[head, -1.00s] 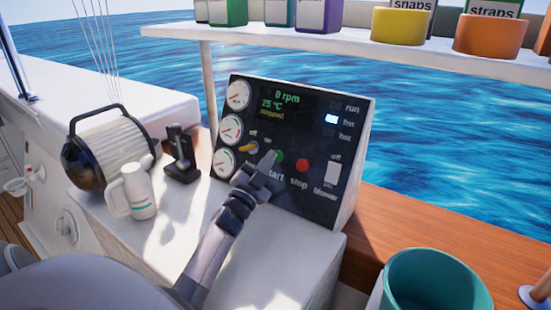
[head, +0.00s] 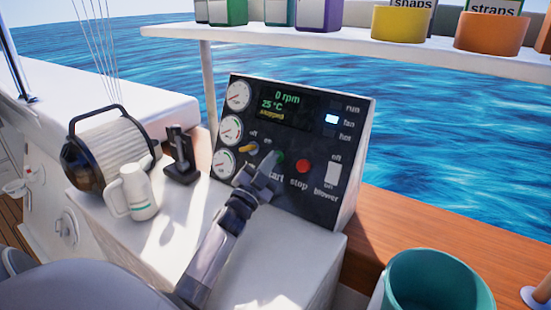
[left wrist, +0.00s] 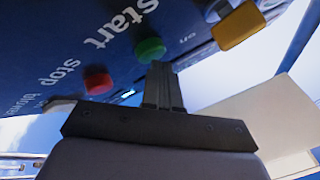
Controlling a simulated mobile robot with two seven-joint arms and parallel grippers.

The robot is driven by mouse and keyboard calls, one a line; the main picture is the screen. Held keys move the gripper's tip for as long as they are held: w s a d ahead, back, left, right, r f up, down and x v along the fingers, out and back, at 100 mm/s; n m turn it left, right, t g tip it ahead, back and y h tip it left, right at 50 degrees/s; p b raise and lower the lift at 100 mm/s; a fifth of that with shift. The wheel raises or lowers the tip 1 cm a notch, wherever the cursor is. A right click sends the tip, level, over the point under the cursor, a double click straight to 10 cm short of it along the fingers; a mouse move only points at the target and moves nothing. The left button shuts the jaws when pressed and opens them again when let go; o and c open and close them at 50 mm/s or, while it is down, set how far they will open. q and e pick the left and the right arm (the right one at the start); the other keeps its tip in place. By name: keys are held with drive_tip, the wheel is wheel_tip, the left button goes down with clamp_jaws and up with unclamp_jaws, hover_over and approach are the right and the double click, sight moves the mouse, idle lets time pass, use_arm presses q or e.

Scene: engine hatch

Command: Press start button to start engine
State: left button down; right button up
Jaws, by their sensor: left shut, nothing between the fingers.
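The green start button (head: 279,156) sits low on the black control panel (head: 318,110), between the yellow switch (head: 249,148) and the red stop button (head: 303,166). My left gripper (head: 273,163) is shut and empty, its fingertips at the start button in the head view. In the left wrist view the green button (left wrist: 150,50) shows just beyond the shut fingers (left wrist: 160,70); I cannot tell if they touch it. The red button (left wrist: 97,82) is beside them. The display reads 0 rpm, 25 °C and a small yellow line. My right gripper is not in view.
A white blower switch (head: 333,174) is at the panel's right. A black lever (head: 180,155), a white mug (head: 138,190) and a round filter (head: 110,150) stand to the left. A teal bucket (head: 435,285) is at lower right. A shelf (head: 300,38) with containers runs above.

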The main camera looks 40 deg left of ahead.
use_arm(q)
drive_tip(key=shift+w+f+b, duration=0.2)
drive_tip(key=shift+w+b, duration=0.15)
drive_tip(key=shift+w, duration=0.05)
idle(0.4)
drive_tip(key=shift+r, duration=0.1)
drive_tip(key=shift+s+r+p, duration=0.2)
drive_tip(key=shift+s+p, duration=0.35)
drive_tip(key=shift+s+r+p, duration=0.2)
drive_tip(key=shift+s+p, duration=0.3)
drive_tip(key=shift+s, duration=0.05)
drive_tip(key=s+p, duration=0.1)
drive_tip(key=s+r+p, duration=0.1)
drive_tip(key=s, duration=0.1)
drive_tip(key=s+r+p, duration=0.1)
drive_tip(key=p, duration=0.1)
drive_tip(key=shift+s+d+r, duration=0.1)
drive_tip(key=shift+s+d, duration=0.15)
drive_tip(key=shift+d, duration=0.05)
idle(0.6)
